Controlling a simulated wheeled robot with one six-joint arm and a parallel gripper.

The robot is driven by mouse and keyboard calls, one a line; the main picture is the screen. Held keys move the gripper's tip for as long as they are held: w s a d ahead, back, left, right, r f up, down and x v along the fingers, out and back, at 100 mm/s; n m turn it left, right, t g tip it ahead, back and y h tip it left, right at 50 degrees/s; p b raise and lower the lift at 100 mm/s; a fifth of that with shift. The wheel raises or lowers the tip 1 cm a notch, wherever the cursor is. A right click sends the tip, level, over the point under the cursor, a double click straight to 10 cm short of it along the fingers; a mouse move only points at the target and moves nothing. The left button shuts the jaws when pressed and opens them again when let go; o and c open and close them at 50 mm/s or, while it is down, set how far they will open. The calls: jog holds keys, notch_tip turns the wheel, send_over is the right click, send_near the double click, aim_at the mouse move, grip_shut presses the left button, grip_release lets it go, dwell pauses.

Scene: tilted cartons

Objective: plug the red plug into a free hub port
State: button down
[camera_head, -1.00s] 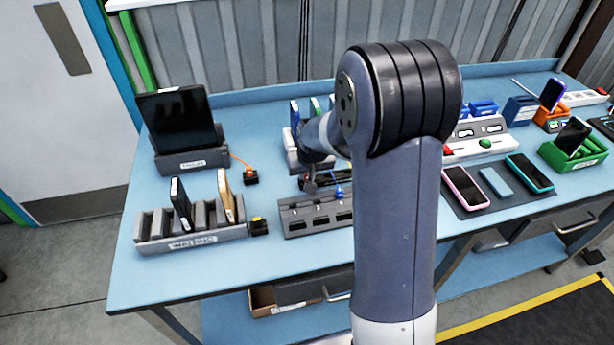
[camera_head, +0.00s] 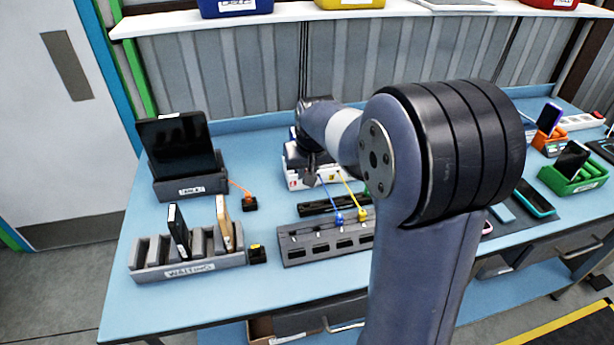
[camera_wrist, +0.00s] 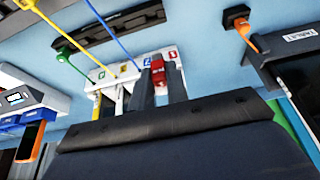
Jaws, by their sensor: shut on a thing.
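In the wrist view, my gripper (camera_wrist: 158,88) is shut on the red plug (camera_wrist: 158,74), a small red piece between its dark fingers. They are in front of the white block (camera_wrist: 108,80) with green, yellow, blue and red labels, near its red-labelled end; I cannot tell whether the plug touches it. In the head view, my gripper (camera_head: 311,172) is over that white block (camera_head: 302,183), and the red plug is hidden. The grey slotted block (camera_head: 300,246), seemingly the hub, has a blue plug (camera_head: 340,218) and a yellow plug (camera_head: 362,215) at its back edge. My arm covers its right end.
A black strip (camera_head: 318,207) lies between the two blocks. Blue (camera_wrist: 115,38) and yellow (camera_wrist: 83,46) cables stretch from the white block. A tablet stand (camera_head: 190,188), phone rack (camera_head: 190,262) and orange plug (camera_head: 249,203) are at left. Bare blue bench (camera_head: 230,295) lies in front.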

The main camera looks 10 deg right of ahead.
jog(key=shift+r+p, duration=0.6)
jog(key=shift+r, duration=0.1)
dwell(0.6)
jog(key=shift+r+p, duration=1.15)
jog(key=shift+r, duration=0.35)
jog(key=shift+f, duration=0.1)
jog(key=shift+f+b, duration=2.3)
jog(key=shift+f, duration=0.6)
jog(key=shift+s, duration=0.1)
jog(key=s+b, duration=0.1)
jog(key=s, duration=0.8)
jog(key=shift+s+b, duration=0.15)
jog(key=shift+b, duration=0.25)
